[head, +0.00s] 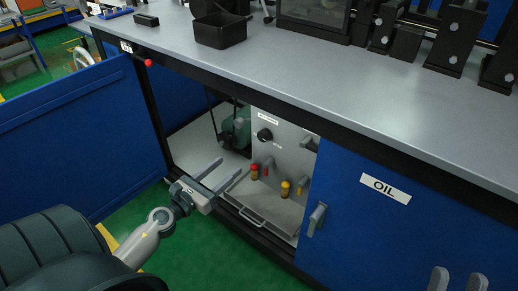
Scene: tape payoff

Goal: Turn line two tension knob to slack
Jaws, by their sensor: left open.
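A grey panel (284,147) stands in the open bay under the bench. It carries a black round knob (265,135) below a small white label (268,120) too small to read, and a grey lever-like handle (309,143) to its right. I cannot tell which control is the line two tension knob or its setting. My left gripper (229,169) is open and empty, in front of the bay, left of the panel and apart from it. Two grey fingertips, apparently my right gripper (457,282), show apart at the bottom right edge, with nothing between them.
Low on the panel are a red-and-yellow fitting (254,172) and a yellow one (286,188), above a tray with a handle (250,216). A blue OIL door (385,225) with a grey handle (317,218) borders the bay. The bench top (300,75) overhangs it.

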